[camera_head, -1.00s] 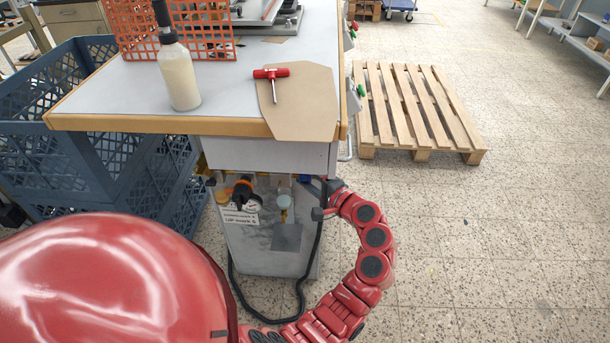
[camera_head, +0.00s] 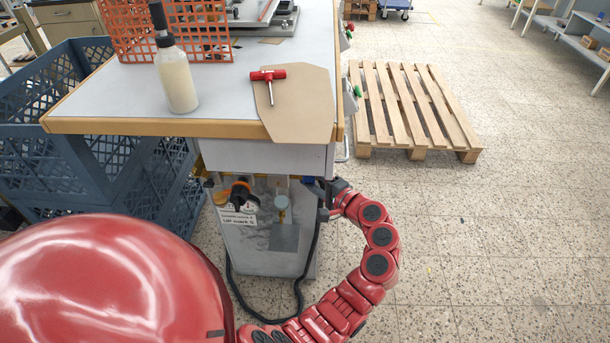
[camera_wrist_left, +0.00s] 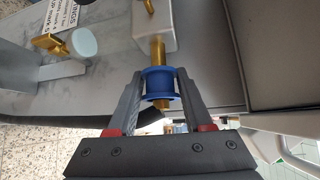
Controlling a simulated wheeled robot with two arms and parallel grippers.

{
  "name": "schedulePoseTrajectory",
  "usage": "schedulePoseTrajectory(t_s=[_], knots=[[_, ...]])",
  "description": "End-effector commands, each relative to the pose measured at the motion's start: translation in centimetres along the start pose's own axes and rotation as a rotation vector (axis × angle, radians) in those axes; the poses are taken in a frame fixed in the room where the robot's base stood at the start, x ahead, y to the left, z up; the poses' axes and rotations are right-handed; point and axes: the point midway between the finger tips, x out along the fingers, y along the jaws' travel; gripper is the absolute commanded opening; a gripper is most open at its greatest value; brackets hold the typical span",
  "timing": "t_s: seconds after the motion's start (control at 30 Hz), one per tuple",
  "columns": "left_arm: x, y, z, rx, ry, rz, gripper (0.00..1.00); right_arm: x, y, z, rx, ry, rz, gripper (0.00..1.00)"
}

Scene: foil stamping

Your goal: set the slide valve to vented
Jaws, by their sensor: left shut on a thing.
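The slide valve's blue ringed sleeve (camera_wrist_left: 160,84) sits around a brass tube (camera_wrist_left: 158,50) in the left wrist view. The tube runs from a pale block (camera_wrist_left: 153,25) and its brass end shows beyond the sleeve. My left gripper (camera_wrist_left: 160,88) is shut on the sleeve, one finger on each side. In the head view my left gripper (camera_head: 321,190) is at the right end of the panel under the bench top, and the blue sleeve (camera_head: 308,180) shows only as a small patch. I cannot read any vented marking. My right gripper is out of view.
A gauge with an orange-and-black knob (camera_head: 240,192), a label (camera_head: 238,218) and a pale round disc (camera_head: 282,202) are left of the gripper. A black hose (camera_head: 305,270) hangs below. The bench top (camera_head: 225,105) overhangs the panel. A pallet (camera_head: 410,105) lies right, on open floor.

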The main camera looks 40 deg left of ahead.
Motion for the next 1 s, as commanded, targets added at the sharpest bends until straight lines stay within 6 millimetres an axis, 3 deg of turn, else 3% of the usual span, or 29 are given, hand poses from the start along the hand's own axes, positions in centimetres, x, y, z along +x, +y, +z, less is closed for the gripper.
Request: schedulePoseTrajectory(t_s=[0.07, 0.1, 0.2, 0.47, 0.63, 1.0], knots=[[-0.2, 0.0, -0.2, -0.001, 0.007, 0.001, 0.00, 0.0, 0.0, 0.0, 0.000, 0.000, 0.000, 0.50], [-0.2, 0.0, -0.2, -0.001, 0.008, 0.001, 0.56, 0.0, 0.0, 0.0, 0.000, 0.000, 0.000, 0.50], [-0.1, 0.0, -0.2, -0.001, 0.007, 0.000, 0.69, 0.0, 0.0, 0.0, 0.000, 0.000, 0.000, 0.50], [-0.1, 0.0, -0.1, 0.000, 0.005, -0.001, 0.69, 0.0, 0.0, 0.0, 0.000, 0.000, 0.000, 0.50], [-1.6, -0.1, -0.3, 0.001, 0.010, -0.002, 0.69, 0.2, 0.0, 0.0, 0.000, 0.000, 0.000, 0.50], [-11.0, -0.1, -0.2, 0.001, 0.012, -0.002, 0.69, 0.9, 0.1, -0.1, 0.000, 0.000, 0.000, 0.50]])
